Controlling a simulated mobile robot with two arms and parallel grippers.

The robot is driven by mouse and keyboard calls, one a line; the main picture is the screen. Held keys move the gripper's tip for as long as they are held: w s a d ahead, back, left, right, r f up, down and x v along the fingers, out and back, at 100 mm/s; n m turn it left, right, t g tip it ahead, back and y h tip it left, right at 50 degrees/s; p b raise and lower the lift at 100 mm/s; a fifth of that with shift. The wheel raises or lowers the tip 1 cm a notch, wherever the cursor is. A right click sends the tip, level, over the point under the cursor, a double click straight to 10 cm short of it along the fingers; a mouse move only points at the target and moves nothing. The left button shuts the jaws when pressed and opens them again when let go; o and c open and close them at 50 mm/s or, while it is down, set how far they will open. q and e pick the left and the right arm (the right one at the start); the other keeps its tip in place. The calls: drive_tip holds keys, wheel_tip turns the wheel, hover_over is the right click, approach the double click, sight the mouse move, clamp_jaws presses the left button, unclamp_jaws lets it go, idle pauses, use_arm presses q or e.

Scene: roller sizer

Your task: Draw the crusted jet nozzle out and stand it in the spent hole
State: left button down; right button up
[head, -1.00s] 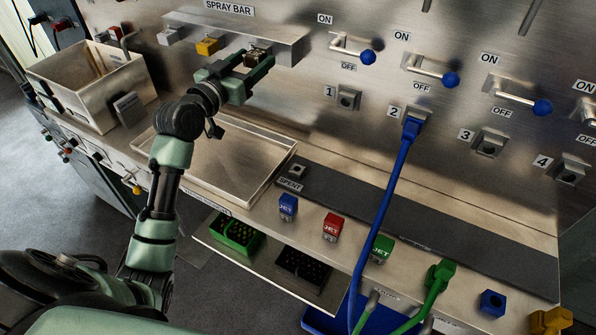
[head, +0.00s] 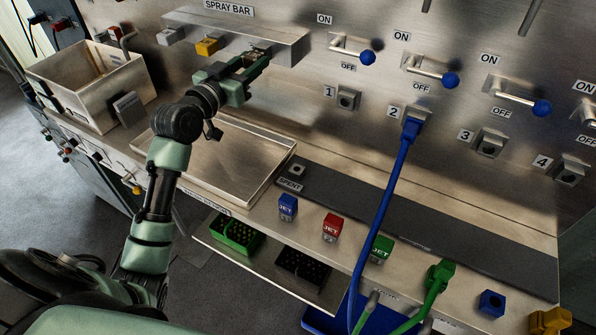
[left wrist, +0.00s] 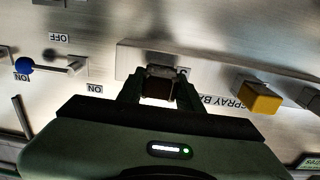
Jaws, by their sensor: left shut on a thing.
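The spray bar (head: 235,37) juts from the steel wall at the upper left. The crusted jet nozzle (head: 257,54), dark brown, is at the right end of its underside. It also shows in the left wrist view (left wrist: 158,89), between the fingers. My left gripper (head: 253,66) is shut on this nozzle, which still appears to be at the bar. The fingers hide part of the nozzle in the head view. The spent hole (head: 297,171) is in a small grey block behind the SPENT label on the bench, and looks empty. My right gripper is not in view.
A yellow nozzle (head: 207,46) and a grey one (head: 171,37) sit on the bar. A shallow tray (head: 262,190) lies below, with a steel bin (head: 72,93) to its left. Blue (head: 288,206), red (head: 332,226) and green (head: 381,248) JET nozzles stand along the bench front. A blue hose hangs from outlet 2.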

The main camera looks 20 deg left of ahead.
sight(248, 65)
use_arm(q)
drive_tip(key=shift+s+a, duration=0.15)
drive_tip(key=shift+s, duration=1.3)
drive_tip(key=shift+s+a, duration=0.1)
drive_tip(key=shift+s, duration=1.3)
